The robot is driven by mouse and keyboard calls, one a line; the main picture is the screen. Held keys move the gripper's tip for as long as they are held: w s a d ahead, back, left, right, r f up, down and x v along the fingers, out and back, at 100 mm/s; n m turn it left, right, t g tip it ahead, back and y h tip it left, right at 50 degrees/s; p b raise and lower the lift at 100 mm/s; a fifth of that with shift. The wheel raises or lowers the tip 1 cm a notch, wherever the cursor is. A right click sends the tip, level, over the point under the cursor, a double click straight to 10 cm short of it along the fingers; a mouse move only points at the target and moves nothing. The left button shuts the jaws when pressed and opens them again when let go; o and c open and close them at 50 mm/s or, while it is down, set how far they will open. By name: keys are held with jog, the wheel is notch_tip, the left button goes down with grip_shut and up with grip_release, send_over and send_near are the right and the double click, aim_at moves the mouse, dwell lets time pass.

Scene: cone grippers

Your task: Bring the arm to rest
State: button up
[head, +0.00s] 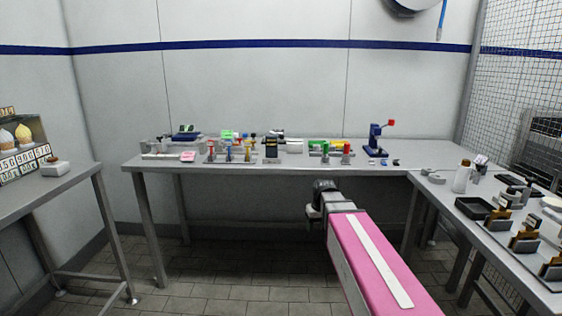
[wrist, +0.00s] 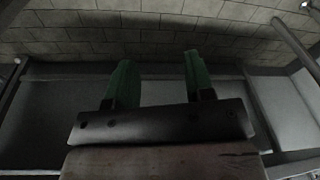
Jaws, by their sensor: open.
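My arm, with a pink link and a white stripe, reaches forward from the lower right in the head view and ends in a dark joint in front of the back table (head: 290,163). The gripper fingers do not show clearly there. In the wrist view my gripper (wrist: 157,82) has two green fingers set well apart. Nothing is between them. Beyond the fingers are the tiled floor (wrist: 150,40) and grey surfaces. The gripper touches nothing that I can see.
The back table holds several small fixtures and a blue press (head: 375,142). A left table (head: 60,195) has ice-cream cone figures. Open floor (head: 225,285) lies between the tables.

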jog(key=s+d+f+m+g+h, duration=0.1)
jog(key=s+d+f+m, duration=0.2)
jog(key=s+f, duration=0.9)
jog(key=s+d, duration=0.2)
jog(key=s, duration=0.1)
dwell(1.0)
